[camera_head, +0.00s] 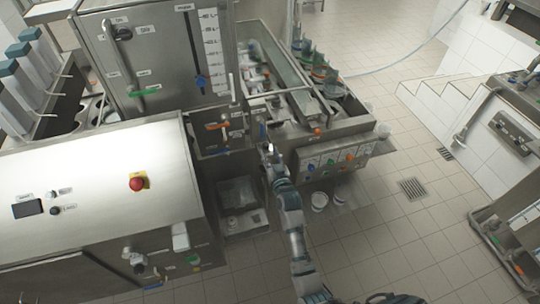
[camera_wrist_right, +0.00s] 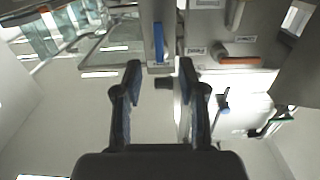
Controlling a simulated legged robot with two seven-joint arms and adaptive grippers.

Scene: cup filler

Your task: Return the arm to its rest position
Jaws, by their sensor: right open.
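My right arm (camera_head: 291,218) comes up from the bottom of the head view. Its gripper (camera_head: 270,150) is beside the metal cup filler (camera_head: 160,150), near a small blue handle (camera_head: 262,130). In the right wrist view the two dark fingers of my right gripper (camera_wrist_right: 160,75) are apart with nothing between them. The blue handle (camera_wrist_right: 158,42) hangs just past the fingertips, and I cannot tell whether they touch it. My left gripper is not in view.
An orange handle (camera_head: 216,126) is left of the gripper; it also shows in the wrist view (camera_wrist_right: 238,60). A control panel with coloured knobs (camera_head: 335,160) is close on the right. The tiled floor (camera_head: 400,230) at right is mostly clear.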

